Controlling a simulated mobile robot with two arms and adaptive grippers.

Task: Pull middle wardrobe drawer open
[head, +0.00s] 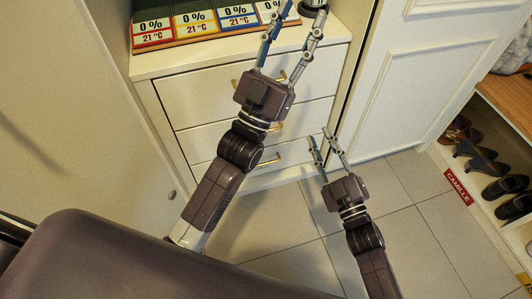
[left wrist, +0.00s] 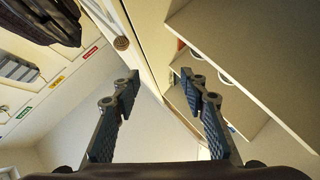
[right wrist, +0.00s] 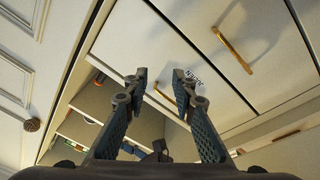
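The white drawer unit (head: 159,99) stands ahead in the head view, with three drawers that look closed. The middle drawer (head: 305,119) has a gold bar handle (head: 276,128), partly hidden behind my left wrist. My left gripper (head: 295,22) is open in front of the unit's top; its spread, empty fingers show in the left wrist view (left wrist: 165,92). My right gripper (head: 321,137) is open and empty, low and right of the drawers, touching no handle. The right wrist view shows its fingers (right wrist: 157,90) apart, with a gold handle (right wrist: 232,50) beyond them; I cannot tell which drawer it belongs to.
Colored labels (head: 198,26) sit on the unit's top. A paneled white door (head: 410,80) is to its right. A shoe shelf (head: 515,105) with several shoes (head: 475,157) stands at the far right. Tiled floor (head: 400,190) is free before the unit.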

